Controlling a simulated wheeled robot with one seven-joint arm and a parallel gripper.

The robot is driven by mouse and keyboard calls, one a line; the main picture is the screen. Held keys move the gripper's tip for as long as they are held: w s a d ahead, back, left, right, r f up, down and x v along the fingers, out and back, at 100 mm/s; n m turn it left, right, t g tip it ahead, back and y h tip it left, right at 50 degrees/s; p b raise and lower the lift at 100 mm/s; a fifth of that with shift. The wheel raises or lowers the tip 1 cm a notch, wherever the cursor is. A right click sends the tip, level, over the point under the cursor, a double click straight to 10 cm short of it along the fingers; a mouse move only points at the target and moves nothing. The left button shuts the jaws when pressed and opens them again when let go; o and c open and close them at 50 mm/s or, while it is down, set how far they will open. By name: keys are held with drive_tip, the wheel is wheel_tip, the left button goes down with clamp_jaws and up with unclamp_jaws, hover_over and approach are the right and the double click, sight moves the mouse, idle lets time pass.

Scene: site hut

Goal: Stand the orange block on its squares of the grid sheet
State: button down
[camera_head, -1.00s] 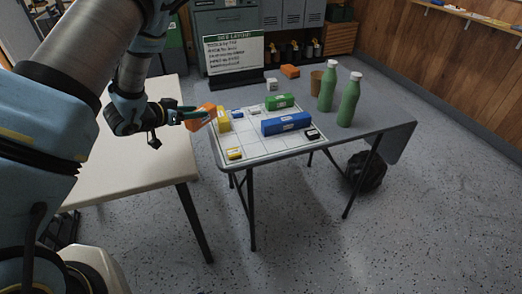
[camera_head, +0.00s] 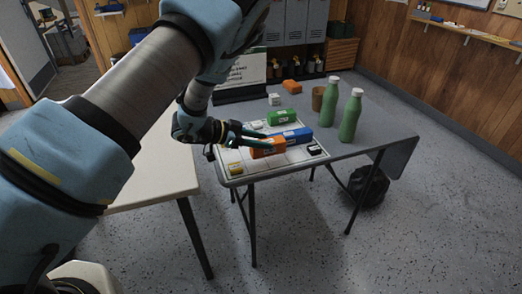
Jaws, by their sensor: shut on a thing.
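The orange block (camera_head: 268,147) is held in my gripper (camera_head: 252,138), which is shut on it. It shows over the grid sheet (camera_head: 262,168), in front of the blue block (camera_head: 300,134); I cannot tell whether it touches the sheet. A green block (camera_head: 284,116) lies behind the blue one. My arm and gripper hide the sheet's left part, including the larger yellow block's place.
Two green bottles (camera_head: 350,115) and a brown cup (camera_head: 317,98) stand at the right of the grey table (camera_head: 385,128). A sign (camera_head: 243,70) stands behind. A pale table (camera_head: 150,178) is at left.

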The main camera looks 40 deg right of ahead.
sight(261, 151)
drive_tip(key=shift+f+p, duration=0.35)
drive_tip(key=shift+f, duration=1.65)
drive_tip(key=shift+c, duration=1.7)
unclamp_jaws()
drive_tip(key=shift+f, duration=0.15)
drive_tip(key=shift+r, duration=0.2)
drive_tip(key=b+v, duration=0.3)
drive_tip(key=v, duration=0.9)
drive_tip(key=shift+w, duration=0.15)
